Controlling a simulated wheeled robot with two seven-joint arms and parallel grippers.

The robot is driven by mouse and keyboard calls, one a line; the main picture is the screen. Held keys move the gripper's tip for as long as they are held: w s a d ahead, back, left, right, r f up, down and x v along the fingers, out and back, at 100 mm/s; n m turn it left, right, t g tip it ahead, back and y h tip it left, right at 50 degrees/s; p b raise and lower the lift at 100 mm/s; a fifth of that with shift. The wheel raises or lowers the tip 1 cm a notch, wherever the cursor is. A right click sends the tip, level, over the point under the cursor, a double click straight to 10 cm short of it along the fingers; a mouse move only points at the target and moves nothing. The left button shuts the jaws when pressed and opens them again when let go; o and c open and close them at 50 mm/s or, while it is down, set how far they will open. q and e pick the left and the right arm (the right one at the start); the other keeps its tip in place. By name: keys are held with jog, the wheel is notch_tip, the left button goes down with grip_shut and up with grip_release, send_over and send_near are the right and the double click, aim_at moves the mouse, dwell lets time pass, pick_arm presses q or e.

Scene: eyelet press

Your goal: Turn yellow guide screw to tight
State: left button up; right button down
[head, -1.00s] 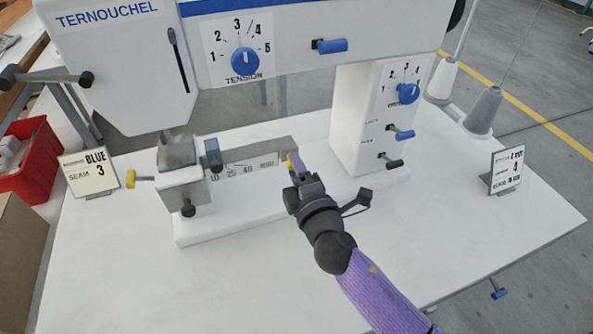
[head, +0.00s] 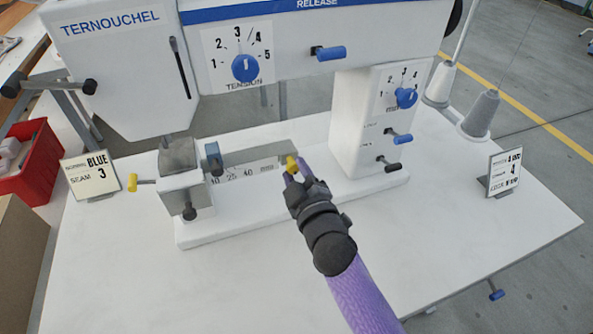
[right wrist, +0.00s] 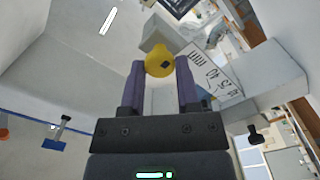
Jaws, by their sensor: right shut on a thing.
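The yellow guide screw (head: 291,163) is at the right end of the guide rail with its printed scale (head: 245,173), on the white machine bed. My right gripper (head: 296,170) reaches it from the front and is shut on it. In the right wrist view the round yellow screw head (right wrist: 159,62), with a dark mark in its middle, sits between the two purple fingertips. The screw's shaft is hidden behind its head. I cannot tell how tight it is. My left gripper is not in view.
A clamp block (head: 188,188) with a yellow-tipped lever (head: 132,182) stands left of the rail. The machine's white column (head: 350,130), with a blue dial and levers, rises close to the right. The white table (head: 240,290) is clear in front.

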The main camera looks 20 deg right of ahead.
dwell(0.3)
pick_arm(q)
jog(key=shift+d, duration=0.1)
pick_arm(e)
jog(key=c, duration=0.5)
grip_release()
jog(key=shift+o, duration=0.7)
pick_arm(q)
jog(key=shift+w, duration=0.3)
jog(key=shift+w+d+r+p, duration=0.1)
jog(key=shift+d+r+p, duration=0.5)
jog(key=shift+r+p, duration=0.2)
pick_arm(e)
jog(key=s, duration=1)
jog(key=shift+d, duration=0.15)
